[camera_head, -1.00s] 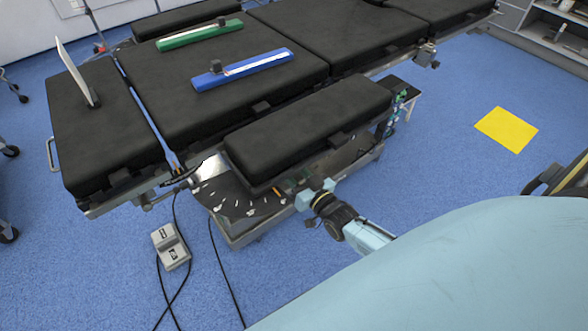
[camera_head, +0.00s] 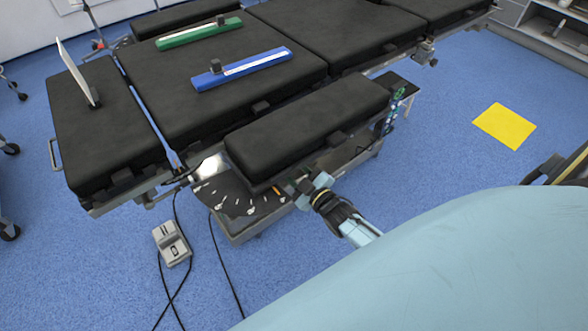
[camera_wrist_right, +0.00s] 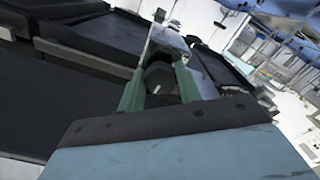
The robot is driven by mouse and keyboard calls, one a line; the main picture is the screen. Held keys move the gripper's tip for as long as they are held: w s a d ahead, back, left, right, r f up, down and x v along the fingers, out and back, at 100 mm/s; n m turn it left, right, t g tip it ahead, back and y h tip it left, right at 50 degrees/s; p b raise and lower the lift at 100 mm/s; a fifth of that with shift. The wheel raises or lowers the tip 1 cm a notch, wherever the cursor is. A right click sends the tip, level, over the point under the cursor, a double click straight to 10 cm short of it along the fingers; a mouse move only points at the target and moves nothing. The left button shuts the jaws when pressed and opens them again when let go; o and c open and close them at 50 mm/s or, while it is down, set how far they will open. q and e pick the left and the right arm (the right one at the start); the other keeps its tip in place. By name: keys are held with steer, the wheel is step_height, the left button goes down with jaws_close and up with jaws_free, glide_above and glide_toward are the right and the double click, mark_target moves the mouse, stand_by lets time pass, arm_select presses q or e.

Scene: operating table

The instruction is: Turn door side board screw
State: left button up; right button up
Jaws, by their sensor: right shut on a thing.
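The side board is a black padded board (camera_head: 310,125) along the near side of the operating table. My right gripper (camera_head: 295,187) is at its lower near edge, reaching in from the lower right. In the right wrist view, the gripper's two green fingers (camera_wrist_right: 158,85) are shut on a dark round knob (camera_wrist_right: 160,77), apparently the side board screw. The screw is hidden behind the gripper in the head view, and its mount is hard to make out. My left gripper is not in view.
The operating table (camera_head: 225,70) carries a blue bar (camera_head: 243,69) and a green bar (camera_head: 200,33). A dark fan-shaped plate (camera_head: 240,200) lies below the side board. A grey foot pedal (camera_head: 172,243) with cables and a yellow floor patch (camera_head: 504,125) lie on open blue floor.

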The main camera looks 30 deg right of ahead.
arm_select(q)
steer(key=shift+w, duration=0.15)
arm_select(e)
steer(key=shift+n, duration=0.4)
steer(key=o, duration=1)
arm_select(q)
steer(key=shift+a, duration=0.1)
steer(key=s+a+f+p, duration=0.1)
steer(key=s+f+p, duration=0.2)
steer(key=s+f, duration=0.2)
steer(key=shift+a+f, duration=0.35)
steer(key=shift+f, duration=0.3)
arm_select(e)
steer(key=s+d, duration=0.1)
steer(key=s, duration=1.2)
steer(key=shift+s, duration=0.2)
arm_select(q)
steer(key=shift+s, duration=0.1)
